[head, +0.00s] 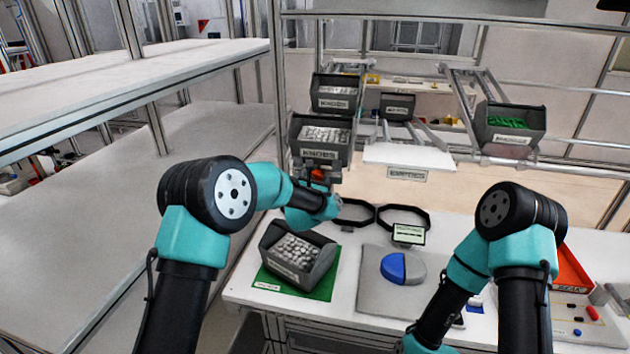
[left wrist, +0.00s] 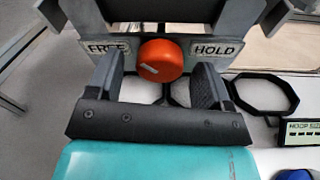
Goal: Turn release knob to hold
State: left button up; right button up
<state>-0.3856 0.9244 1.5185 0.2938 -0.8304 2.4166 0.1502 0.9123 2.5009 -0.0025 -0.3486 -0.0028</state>
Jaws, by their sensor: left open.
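The orange release knob (left wrist: 162,60) sits on a plate between a FREE label (left wrist: 108,47) on the left and a HOLD label (left wrist: 214,50) on the right. A pale mark on the knob lies at its lower left, toward the FREE side. My left gripper (left wrist: 160,68) is open, with one finger on each side of the knob. A gap shows between each finger and the knob. In the head view the knob (head: 318,175) is a small orange patch beneath the rack's front bin, just above my left gripper (head: 318,188). My right gripper is hidden or out of frame.
A grey bin (head: 330,142) is racked directly above the knob. Another bin (head: 275,237) stands on a green mat below my left wrist. Two black hoops (head: 403,208) and a small display (head: 408,235) are to the right. A blue and grey disc (head: 393,268) lies on the table.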

pick_arm(q)
jog(key=shift+w, duration=0.1)
jog(key=c, duration=0.9)
jog(key=shift+m, duration=0.3)
jog(key=m+t+y, duration=0.1)
jog(key=m, duration=0.4)
jog(key=m+t+y, duration=0.1)
jog(key=m, duration=0.4)
jog(key=m+t, duration=0.1)
jog(key=m, duration=0.4)
jog(key=shift+d+f+y, duration=0.15)
jog(key=shift+f+y, duration=0.05)
jog(key=shift+y, duration=0.2)
dwell(0.5)
